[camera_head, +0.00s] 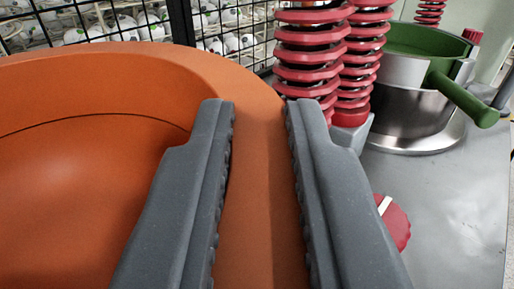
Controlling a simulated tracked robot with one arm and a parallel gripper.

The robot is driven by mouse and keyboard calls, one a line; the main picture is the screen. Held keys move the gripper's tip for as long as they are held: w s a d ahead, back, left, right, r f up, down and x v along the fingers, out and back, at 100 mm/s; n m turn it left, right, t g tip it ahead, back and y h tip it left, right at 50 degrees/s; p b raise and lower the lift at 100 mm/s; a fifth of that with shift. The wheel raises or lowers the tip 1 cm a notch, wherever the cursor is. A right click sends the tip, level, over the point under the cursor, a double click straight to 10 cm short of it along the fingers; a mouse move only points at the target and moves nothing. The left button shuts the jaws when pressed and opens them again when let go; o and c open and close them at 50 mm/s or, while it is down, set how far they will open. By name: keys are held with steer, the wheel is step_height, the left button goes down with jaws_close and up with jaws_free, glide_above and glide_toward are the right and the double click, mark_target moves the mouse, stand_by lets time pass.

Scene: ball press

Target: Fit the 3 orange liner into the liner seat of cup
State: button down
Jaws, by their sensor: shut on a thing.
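The orange liner (85,190) fills the left and lower middle of the view, very close to the camera. It is a large round bowl shape with a wide rim. My gripper (261,105) is shut on the liner's right wall, one grey finger inside the bowl and one outside. The cup (415,105) stands at the back right, a silver metal vessel with a green ring and a green handle. The liner is to the left of the cup and nearer to the camera, apart from it. The inside of the cup is mostly hidden by its rim.
Red ribbed columns (312,50) stand between the liner and the cup, close behind my gripper. A red knob (393,222) is on the grey worktop (455,215) at the right. A black wire fence (180,25) with white balls behind it runs along the back.

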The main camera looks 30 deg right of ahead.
steer(key=shift+f, duration=0.45)
stand_by(0.5)
steer(key=c, duration=1.3)
jaws_free()
steer(key=shift+f, duration=0.1)
steer(key=shift+s, duration=0.1)
steer(key=shift+v, duration=3.7)
